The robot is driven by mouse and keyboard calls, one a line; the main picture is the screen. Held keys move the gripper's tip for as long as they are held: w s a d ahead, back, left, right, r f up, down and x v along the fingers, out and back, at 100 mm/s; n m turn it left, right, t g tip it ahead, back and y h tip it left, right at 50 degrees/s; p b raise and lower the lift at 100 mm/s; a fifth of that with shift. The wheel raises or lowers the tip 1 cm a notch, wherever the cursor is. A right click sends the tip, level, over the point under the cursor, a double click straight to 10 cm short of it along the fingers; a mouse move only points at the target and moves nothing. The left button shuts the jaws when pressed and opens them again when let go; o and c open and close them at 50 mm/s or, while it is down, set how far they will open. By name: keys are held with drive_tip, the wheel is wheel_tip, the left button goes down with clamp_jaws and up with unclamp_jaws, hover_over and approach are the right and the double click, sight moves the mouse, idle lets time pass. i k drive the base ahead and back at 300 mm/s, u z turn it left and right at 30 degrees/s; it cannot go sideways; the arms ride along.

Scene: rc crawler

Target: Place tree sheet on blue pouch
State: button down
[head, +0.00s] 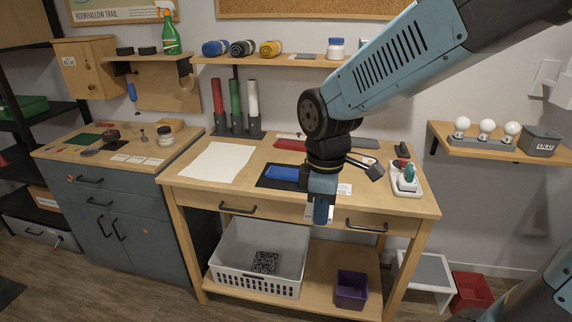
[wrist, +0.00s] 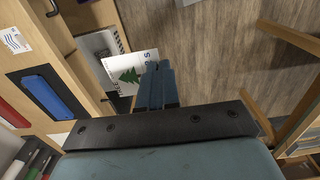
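The tree sheet (wrist: 125,72) is a white sheet with a green tree and dark lettering. In the wrist view its right edge meets the blue fingers of my gripper (wrist: 158,85), which are close together on it. In the head view my gripper (head: 321,212) points down at the workbench's front edge, and a white bit of the sheet (head: 309,213) shows beside the fingers; the rest is hidden. The blue pouch (head: 283,173) lies flat on a black mat, left of my gripper. It also shows in the wrist view (wrist: 46,97), apart from the sheet.
The workbench (head: 216,184) holds a large white sheet (head: 217,162) at left, a bottle rack with tubes (head: 236,112) behind, and a white tray (head: 405,179) at right. A white crate (head: 225,268) and a purple bin (head: 351,290) sit on the lower shelf.

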sight(291, 170)
drive_tip(key=i, duration=0.85)
drive_tip(key=z, duration=0.1)
